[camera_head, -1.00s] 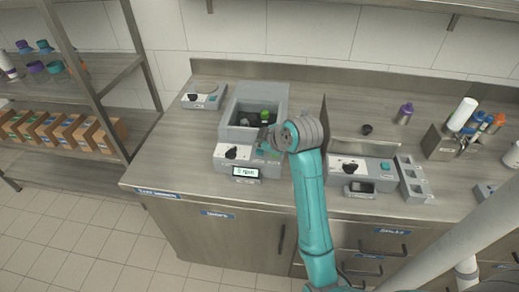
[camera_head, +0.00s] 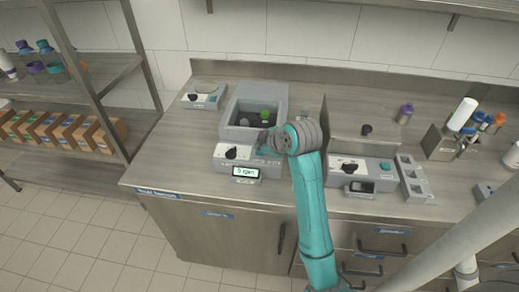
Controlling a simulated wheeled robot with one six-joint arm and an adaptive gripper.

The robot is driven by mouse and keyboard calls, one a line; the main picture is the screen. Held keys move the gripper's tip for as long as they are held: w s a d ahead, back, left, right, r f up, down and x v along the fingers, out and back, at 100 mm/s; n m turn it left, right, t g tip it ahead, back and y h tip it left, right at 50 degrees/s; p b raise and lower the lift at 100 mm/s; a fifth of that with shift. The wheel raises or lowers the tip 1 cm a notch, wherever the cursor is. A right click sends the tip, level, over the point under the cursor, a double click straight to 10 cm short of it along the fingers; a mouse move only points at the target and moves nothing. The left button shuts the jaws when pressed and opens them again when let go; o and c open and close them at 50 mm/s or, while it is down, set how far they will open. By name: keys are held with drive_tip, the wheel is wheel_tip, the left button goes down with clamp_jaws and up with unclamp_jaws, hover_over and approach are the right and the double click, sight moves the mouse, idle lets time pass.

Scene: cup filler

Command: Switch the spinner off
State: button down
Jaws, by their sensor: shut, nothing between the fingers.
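The spinner (camera_head: 233,167) is a grey unit on the steel counter, left of my arm. Its front panel has a black knob (camera_head: 231,153) and a small lit display (camera_head: 246,172) showing an rpm reading, too small to read surely. Behind the panel is its open square bowl (camera_head: 240,112), with a green-topped item (camera_head: 265,114) and dark shapes inside. My gripper (camera_head: 266,142) is shut and empty, low over the right side of the spinner's panel. It hides the panel there, including the teal button area. I cannot tell whether it touches.
A second unit with a knob and a teal button (camera_head: 385,166) stands right of my arm. A small device (camera_head: 203,96) is at the back left. A purple-capped bottle (camera_head: 405,115) and a dispenser stand (camera_head: 440,143) are farther right. The counter's left part is clear.

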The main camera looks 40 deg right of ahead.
drive_tip(key=shift+f, duration=0.2)
idle(0.4)
drive_tip(key=shift+r, duration=0.65)
drive_tip(key=shift+r, duration=3.05)
